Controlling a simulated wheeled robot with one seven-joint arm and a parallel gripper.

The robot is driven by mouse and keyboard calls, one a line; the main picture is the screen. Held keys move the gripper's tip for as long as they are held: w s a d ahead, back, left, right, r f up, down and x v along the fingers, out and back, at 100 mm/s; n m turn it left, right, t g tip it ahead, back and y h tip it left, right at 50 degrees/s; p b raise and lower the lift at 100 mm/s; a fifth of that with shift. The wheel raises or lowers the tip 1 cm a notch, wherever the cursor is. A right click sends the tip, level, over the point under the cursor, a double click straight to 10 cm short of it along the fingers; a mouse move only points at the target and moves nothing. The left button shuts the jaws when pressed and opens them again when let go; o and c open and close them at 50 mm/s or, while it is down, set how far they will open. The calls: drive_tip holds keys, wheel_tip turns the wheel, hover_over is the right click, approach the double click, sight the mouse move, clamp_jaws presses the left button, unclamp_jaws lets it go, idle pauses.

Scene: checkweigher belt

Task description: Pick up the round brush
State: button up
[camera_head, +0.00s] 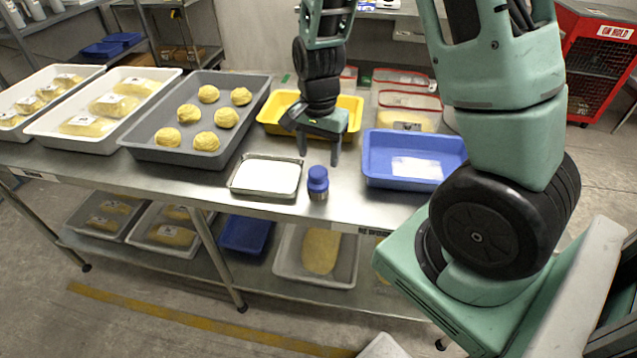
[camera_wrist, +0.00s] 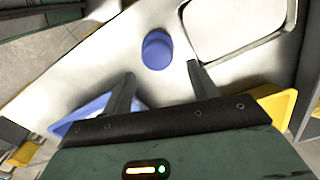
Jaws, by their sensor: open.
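The round brush (camera_head: 318,183) stands upright on the steel table, with a blue domed top and a lighter band at its base. It is near the table's front edge, just right of a small metal tray. In the wrist view the brush (camera_wrist: 157,50) shows from above as a blue disc, beyond the fingertips and roughly between their lines. My gripper (camera_head: 318,155) is open and empty, pointing down above the table behind the brush. In the wrist view my gripper's two fingers (camera_wrist: 161,72) are spread apart and do not touch the brush.
The small metal tray (camera_head: 240,190) with a white surface lies left of the brush. A blue tray (camera_head: 375,181) stands to the right, and a yellow tray (camera_head: 268,126) is behind my gripper. A grey tray (camera_head: 140,146) of dough balls is farther left. Bare table surrounds the brush.

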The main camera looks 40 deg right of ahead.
sight(318, 170)
drive_tip(key=shift+s+a+f, duration=0.15)
drive_tip(key=shift+f, duration=1.65)
drive_tip(key=shift+s+a+f, duration=0.1)
drive_tip(key=shift+f, duration=1.7)
drive_tip(key=c, duration=0.8)
drive_tip(key=shift+c, duration=0.2)
drive_tip(key=shift+r, duration=0.1)
wheel_tip(318, 170, up, 10)
drive_tip(key=shift+f+p, duration=0.1)
drive_tip(key=shift+p, duration=0.2)
drive_tip(key=shift+o, duration=1.4)
drive_tip(key=shift+c, duration=0.4)
